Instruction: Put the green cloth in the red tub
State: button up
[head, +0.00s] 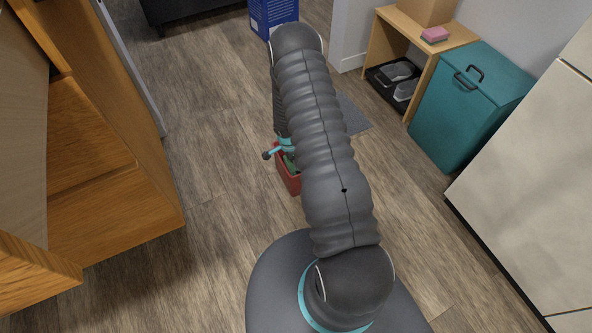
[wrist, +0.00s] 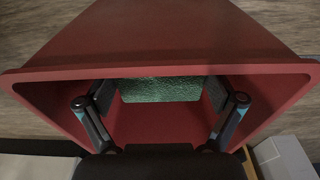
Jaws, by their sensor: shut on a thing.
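The red tub (head: 291,184) stands on the floor beyond my base in the head view, mostly hidden behind my arm. In the wrist view the tub (wrist: 180,28) fills most of the picture, with its rim around my fingers. The green cloth (wrist: 160,89) is between my fingertips, inside the outline of the tub's opening; whether it touches the bottom is unclear. A bit of green cloth (head: 289,162) also shows at the tub in the head view. My gripper (wrist: 160,93) is shut on the cloth, its fingers reaching into the tub.
A wooden cabinet (head: 110,200) stands on the left. A teal lidded bin (head: 465,110) and a wooden shelf bench (head: 440,38) with a pink sponge (head: 435,34) are on the right. A blue box (head: 272,14) is at the back. The floor left of the tub is clear.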

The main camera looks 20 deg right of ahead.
jog(key=shift+f, duration=2.95)
jog(key=shift+f+b, duration=0.2)
jog(key=shift+b, duration=0.1)
jog(key=o, duration=0.8)
jog(key=shift+c, duration=0.2)
jog(key=shift+r, duration=0.1)
